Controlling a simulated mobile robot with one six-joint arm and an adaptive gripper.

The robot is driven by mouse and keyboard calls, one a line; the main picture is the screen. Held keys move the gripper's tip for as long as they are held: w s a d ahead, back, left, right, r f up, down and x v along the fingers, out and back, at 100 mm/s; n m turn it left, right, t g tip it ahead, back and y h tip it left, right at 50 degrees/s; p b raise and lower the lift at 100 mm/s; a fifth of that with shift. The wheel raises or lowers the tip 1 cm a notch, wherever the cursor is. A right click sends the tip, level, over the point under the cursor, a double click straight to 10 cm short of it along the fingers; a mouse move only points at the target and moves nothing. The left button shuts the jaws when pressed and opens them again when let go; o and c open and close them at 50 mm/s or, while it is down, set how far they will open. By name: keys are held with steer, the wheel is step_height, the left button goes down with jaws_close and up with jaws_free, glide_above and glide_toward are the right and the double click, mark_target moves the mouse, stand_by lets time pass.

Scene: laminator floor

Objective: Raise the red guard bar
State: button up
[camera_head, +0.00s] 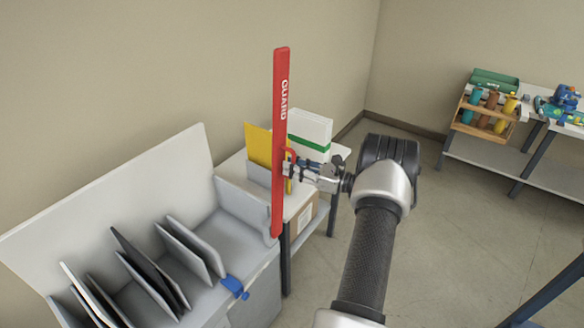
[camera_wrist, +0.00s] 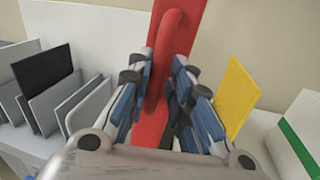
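The red guard bar (camera_head: 280,130), lettered GUARD, stands upright, nearly vertical, at the right end of the grey laminator unit (camera_head: 238,207). In the wrist view the red bar (camera_wrist: 185,22) rises straight ahead, with a rounded red handle (camera_wrist: 168,50) on its face. In the wrist view my gripper's two fingers (camera_wrist: 164,72) lie on either side of the handle. I cannot tell whether the pads press on it or stand slightly apart.
Grey and black panels (camera_head: 150,268) stand in slots on the unit, with a blue clip (camera_head: 234,286) at its front edge. Behind the bar, a small table (camera_head: 300,203) holds a yellow sheet (camera_head: 257,145) and a white-green box (camera_head: 310,130). A bench with a tool caddy (camera_head: 485,112) is at right. Floor between is free.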

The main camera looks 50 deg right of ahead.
steer(key=shift+o, duration=1.3)
steer(key=shift+d, duration=0.15)
steer(key=v, duration=1.1)
steer(key=shift+s, duration=0.4)
